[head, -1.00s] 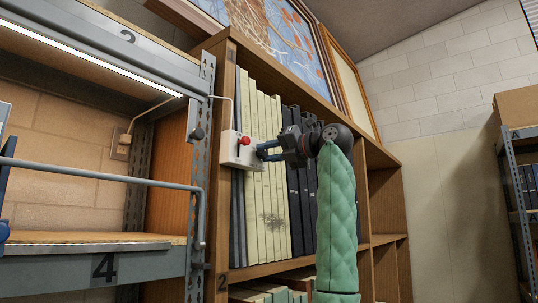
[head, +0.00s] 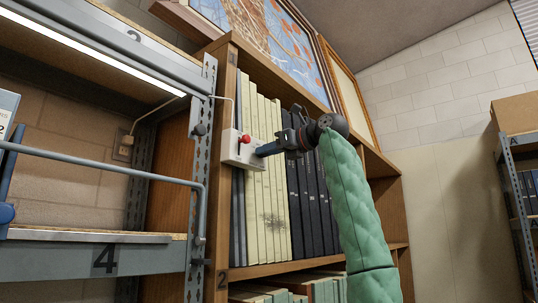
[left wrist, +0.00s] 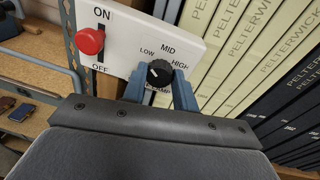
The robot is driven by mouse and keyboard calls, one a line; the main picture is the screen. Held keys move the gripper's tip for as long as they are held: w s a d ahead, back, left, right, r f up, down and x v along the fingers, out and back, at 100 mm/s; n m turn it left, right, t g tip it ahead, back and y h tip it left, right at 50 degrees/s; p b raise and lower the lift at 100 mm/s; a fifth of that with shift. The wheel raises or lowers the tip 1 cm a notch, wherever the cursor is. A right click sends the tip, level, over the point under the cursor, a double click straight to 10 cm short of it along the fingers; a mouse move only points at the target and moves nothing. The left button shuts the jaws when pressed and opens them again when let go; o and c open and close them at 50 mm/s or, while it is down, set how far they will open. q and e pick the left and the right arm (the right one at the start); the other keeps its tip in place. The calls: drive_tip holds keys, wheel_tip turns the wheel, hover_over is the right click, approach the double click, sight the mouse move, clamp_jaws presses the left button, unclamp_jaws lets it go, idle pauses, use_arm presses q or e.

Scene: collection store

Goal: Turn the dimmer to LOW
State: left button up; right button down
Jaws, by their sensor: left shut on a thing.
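The dimmer is a black round knob (left wrist: 159,72) on a white control box (head: 241,150), with LOW, MID and HIGH printed around it. It has a small pale mark, but which label this points to is hard to tell. My left gripper (head: 260,151) reaches the box from the right. In the left wrist view its two blue fingers (left wrist: 159,84) are shut on the knob, one on each side. A red switch knob (left wrist: 90,41) sits between ON and OFF, nearer ON, left of the dimmer. My right gripper is not in view.
The box is at the left end of a wooden bookcase (head: 228,90), in front of cream and dark volumes (head: 270,180). A metal rack (head: 80,262) with a lit strip (head: 85,50) and a bent rail (head: 110,170) stands at the left.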

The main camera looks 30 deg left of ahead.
use_arm(q)
drive_tip(key=shift+f+n, duration=0.1)
drive_tip(key=shift+n, duration=0.6)
